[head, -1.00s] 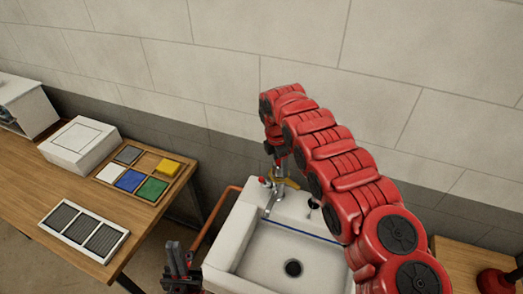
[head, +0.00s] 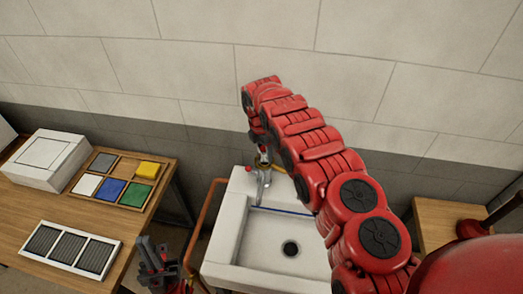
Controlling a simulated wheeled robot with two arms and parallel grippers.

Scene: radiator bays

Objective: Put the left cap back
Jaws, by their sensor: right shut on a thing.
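The chrome tap (head: 264,180) stands on the back ledge of the white basin (head: 226,240), with brass-coloured parts at its base. My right gripper (head: 262,147) is over the tap, at the end of my red arm, and is shut on a small red thing, seemingly the left cap (head: 263,149). The cap is tiny and partly hidden, and I cannot tell whether it touches the tap. The tap's right side is hidden by my arm. My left gripper (head: 153,250) is low, left of the basin, fingers up, apart and empty.
The wooden table (head: 25,212) at left holds a white box (head: 47,160), a wooden tray (head: 128,157) of coloured squares and a grey grille (head: 70,248). An orange pipe (head: 203,215) runs along the basin's left. Another wooden table (head: 437,215) stands at right.

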